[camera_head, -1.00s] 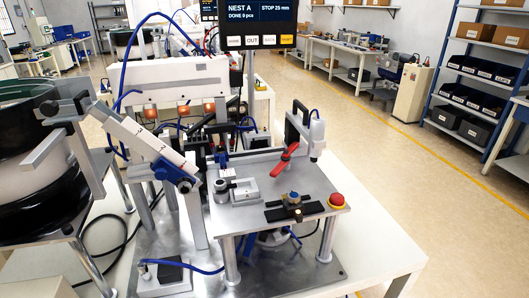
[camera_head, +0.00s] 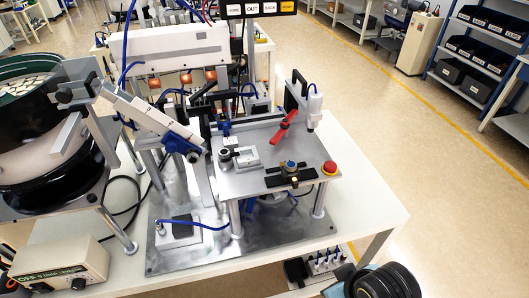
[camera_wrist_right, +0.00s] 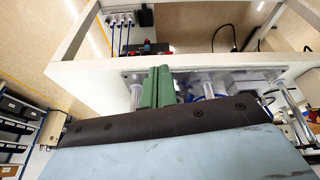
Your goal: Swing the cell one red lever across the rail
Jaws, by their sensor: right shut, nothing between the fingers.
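The red lever (camera_head: 283,126) stands on the small steel plate (camera_head: 238,184) of the bowl feeder station. It slants up to the right, beside a white upright cylinder (camera_head: 315,106). In the right wrist view, my right gripper (camera_wrist_right: 157,88) shows as green fingers shut together and empty, below the white table edge. It is apart from the lever, which is not clear in that view. My left gripper is not in view.
A red stop button (camera_head: 329,168) and a black clamp bar (camera_head: 291,179) sit on the plate's front right. The feeder bowl (camera_head: 45,130) stands at the left, with a control box (camera_head: 62,266) below. The white table (camera_head: 365,190) is clear at the right. The floor beyond is open.

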